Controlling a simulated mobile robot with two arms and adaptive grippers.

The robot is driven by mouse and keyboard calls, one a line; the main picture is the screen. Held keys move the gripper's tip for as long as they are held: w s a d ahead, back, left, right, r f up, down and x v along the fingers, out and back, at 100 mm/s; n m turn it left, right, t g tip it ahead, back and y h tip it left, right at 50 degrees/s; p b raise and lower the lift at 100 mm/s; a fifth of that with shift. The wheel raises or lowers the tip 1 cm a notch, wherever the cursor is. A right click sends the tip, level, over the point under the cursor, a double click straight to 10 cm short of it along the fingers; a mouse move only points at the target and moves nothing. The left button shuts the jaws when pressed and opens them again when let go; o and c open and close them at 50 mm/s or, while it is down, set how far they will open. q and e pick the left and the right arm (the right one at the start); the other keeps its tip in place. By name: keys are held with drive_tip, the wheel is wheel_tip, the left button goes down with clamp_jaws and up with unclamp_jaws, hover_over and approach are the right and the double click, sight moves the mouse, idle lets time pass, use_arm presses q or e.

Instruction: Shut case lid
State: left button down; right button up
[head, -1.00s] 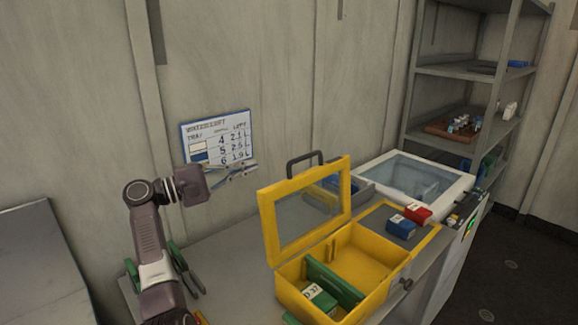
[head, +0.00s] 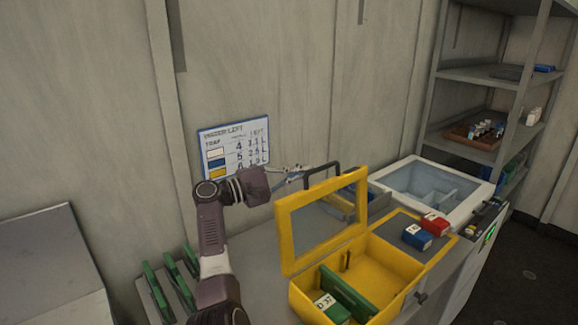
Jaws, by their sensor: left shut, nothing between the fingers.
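The yellow case (head: 388,262) stands open on the grey counter. Its lid (head: 284,232), a yellow frame with a clear window and a dark handle (head: 322,168) on top, stands raised at the case's left back side. A green board and a labelled green block (head: 332,304) are inside the case. My left gripper (head: 304,172) is shut and empty, beside the upper left corner of the lid, near the handle. I cannot tell whether it touches the lid. My right gripper is not in view.
A blue box (head: 418,237) and a red box (head: 434,224) sit on a dark mat right of the case. Behind is a white-framed glass-topped unit (head: 432,187). Green boards (head: 157,292) stand at the left. A wall chart (head: 236,146) hangs behind my arm.

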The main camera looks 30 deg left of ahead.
use_arm(q)
drive_tip(key=shift+s+d+r+p, duration=0.2)
drive_tip(key=shift+s+d, duration=0.05)
drive_tip(key=shift+d, duration=0.2)
drive_tip(key=shift+s+d+r+p, duration=0.15)
drive_tip(key=shift+s+d+r, duration=0.05)
drive_tip(key=shift+d, duration=0.25)
